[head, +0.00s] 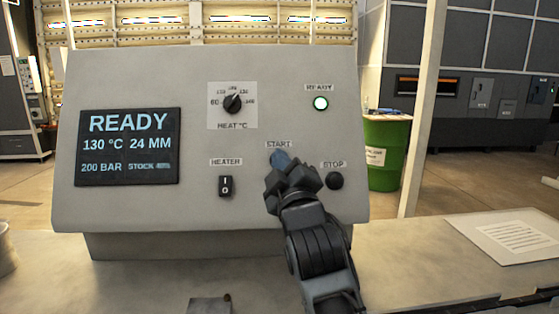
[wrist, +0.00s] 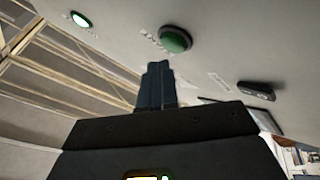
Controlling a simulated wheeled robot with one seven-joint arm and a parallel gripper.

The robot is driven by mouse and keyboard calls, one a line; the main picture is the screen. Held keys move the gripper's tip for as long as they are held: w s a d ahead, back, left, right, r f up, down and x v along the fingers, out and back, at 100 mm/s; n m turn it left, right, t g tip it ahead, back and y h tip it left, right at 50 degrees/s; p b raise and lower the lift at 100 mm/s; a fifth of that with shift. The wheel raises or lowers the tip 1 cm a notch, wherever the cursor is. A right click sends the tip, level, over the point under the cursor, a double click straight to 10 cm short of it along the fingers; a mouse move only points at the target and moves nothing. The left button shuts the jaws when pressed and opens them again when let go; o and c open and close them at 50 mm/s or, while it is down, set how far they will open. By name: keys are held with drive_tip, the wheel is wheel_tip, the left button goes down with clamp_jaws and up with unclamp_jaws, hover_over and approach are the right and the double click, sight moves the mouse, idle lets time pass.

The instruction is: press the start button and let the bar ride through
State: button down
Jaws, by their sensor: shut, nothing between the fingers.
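The grey control panel (head: 140,212) stands ahead of me. Its screen (head: 127,147) reads READY, 130 °C, 24 MM, 200 BAR and STOCK. My gripper (head: 280,159) is shut and empty, its tips just below the START label (head: 278,144). It hides the start button in the head view. In the wrist view the green start button (wrist: 175,40) shows as a dome just beyond the closed fingers (wrist: 157,68). The fingertips look close to it but apart. No bar is recognizable in either view.
The dark STOP button (head: 335,181) is close to my gripper's right. The HEATER switch (head: 226,187) is to its left, the heat knob (head: 232,103) above. The READY lamp (head: 320,104) glows green. A sheet of paper (head: 510,237) lies on the right of the bench.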

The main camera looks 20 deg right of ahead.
drive_tip(key=shift+w+f, duration=0.1)
drive_tip(key=shift+w, duration=0.05)
drive_tip(key=shift+w+d+f, duration=0.1)
drive_tip(key=shift+w, duration=0.1)
drive_tip(key=shift+w+d+f, duration=0.15)
drive_tip(key=shift+w+f, duration=0.1)
drive_tip(key=shift+w, duration=0.2)
idle(1.1)
drive_tip(key=shift+s, duration=0.1)
drive_tip(key=shift+s+a+r, duration=0.25)
drive_tip(key=shift+s+r, duration=0.15)
drive_tip(key=shift+s, duration=0.35)
